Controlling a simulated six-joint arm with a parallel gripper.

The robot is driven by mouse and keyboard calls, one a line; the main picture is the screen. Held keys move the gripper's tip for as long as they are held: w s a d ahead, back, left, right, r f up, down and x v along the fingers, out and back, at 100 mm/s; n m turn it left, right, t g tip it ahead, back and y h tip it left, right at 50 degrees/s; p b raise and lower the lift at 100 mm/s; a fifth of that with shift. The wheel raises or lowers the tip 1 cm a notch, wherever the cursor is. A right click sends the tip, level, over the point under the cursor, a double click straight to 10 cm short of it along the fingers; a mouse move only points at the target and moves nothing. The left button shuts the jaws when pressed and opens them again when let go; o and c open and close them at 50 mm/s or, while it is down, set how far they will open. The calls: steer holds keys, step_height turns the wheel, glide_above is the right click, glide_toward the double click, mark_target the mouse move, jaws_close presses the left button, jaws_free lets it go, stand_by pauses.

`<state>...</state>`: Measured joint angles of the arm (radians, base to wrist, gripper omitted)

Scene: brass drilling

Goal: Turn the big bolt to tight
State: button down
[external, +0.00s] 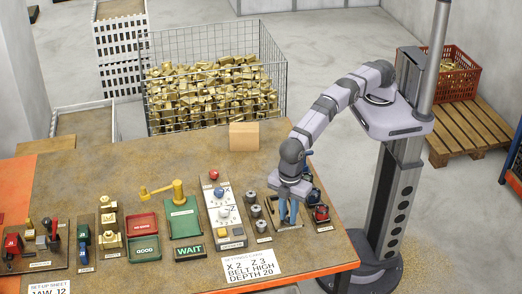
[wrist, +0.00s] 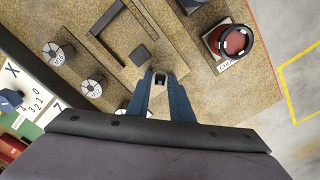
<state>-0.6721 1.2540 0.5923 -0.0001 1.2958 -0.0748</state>
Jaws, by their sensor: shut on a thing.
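My gripper (wrist: 159,84) points down over the right part of the workbench, its two blue fingers shut on a small dark grey piece (wrist: 159,78). Only the end of this piece shows, and I cannot tell whether it is the big bolt or a tool. In the external view my gripper (external: 288,211) is low over a brown board, between the grey cylinders and a red-and-black round part. A black angled bracket (wrist: 105,38) lies on the board ahead of the fingers. No big bolt can be picked out for certain.
Labelled grey cylinders (wrist: 92,87) stand left of the fingers. The red-and-black round part (wrist: 230,40) stands to the right, near the bench edge. A control panel (external: 222,215) with knobs is left of the cylinders. A cardboard-coloured block (external: 243,136) stands at the back edge.

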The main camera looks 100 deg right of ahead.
steer(key=c, duration=1.6)
jaws_free()
steer(key=shift+o, duration=0.2)
steer(key=shift+r+b, duration=0.55)
steer(key=shift+r, duration=3.15)
